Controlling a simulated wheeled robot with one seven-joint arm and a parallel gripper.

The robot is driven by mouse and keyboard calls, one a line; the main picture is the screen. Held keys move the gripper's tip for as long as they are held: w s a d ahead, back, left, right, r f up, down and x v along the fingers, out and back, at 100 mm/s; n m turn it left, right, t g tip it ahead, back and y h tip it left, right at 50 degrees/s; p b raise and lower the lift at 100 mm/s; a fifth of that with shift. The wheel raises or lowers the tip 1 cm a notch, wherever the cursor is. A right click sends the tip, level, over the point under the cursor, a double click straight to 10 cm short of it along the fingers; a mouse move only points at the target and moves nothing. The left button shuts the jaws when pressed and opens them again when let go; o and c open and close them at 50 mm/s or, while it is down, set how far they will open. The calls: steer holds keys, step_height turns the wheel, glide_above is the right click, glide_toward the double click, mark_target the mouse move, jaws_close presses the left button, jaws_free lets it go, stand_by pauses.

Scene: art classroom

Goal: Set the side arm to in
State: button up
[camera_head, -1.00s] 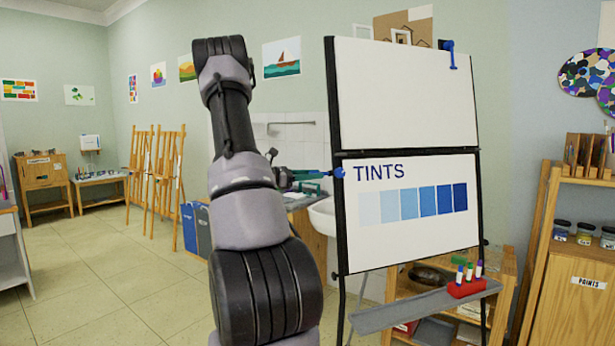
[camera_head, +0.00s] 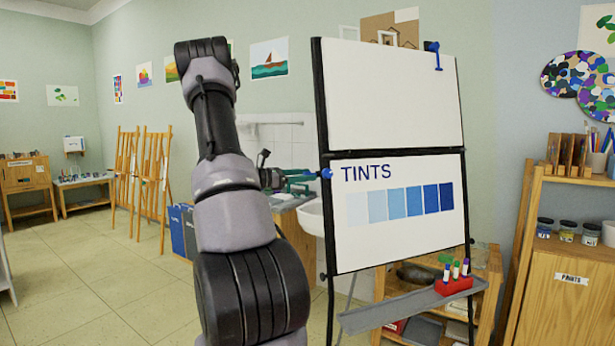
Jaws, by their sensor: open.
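The flip-chart board (camera_head: 395,235) stands right of my arm, with a "TINTS" sheet of blue swatches on its lower panel. At its left edge is a blue knob (camera_head: 327,174). A thin teal-blue side arm (camera_head: 305,177) sticks out leftward from it, nearly level. Another blue fitting (camera_head: 435,53) sits at the board's top right with a short rod hanging down. My gripper (camera_head: 281,179) is open at the outer end of the side arm. It is small and partly behind my forearm, so I cannot tell whether it touches the bar.
A tray with a red marker holder (camera_head: 453,286) juts out below the board. A white sink (camera_head: 311,217) and counter stand behind the board's left side. A paint shelf (camera_head: 565,285) is at the right. Wooden easels (camera_head: 153,180) stand at the left, with open floor before them.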

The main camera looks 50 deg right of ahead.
steer(key=v, duration=0.9)
steer(key=shift+w+a, duration=0.2)
steer(key=shift+a, duration=0.15)
steer(key=s+a+r+m+t+y, duration=0.3)
steer(key=a+m+t+y, duration=0.1)
steer(key=a, duration=1.1)
steer(key=s+a+r+m+t+y, duration=0.3)
steer(key=a+t+y, duration=0.4)
steer(key=a, duration=0.9)
steer(key=s+a+r+m+t+y, duration=0.3)
steer(key=s+a+m+t+y, duration=0.2)
steer(key=a, duration=1)
steer(key=shift+s+a+m+y, duration=0.2)
steer(key=shift+a+m+y, duration=0.15)
steer(key=shift+m+y, duration=0.45)
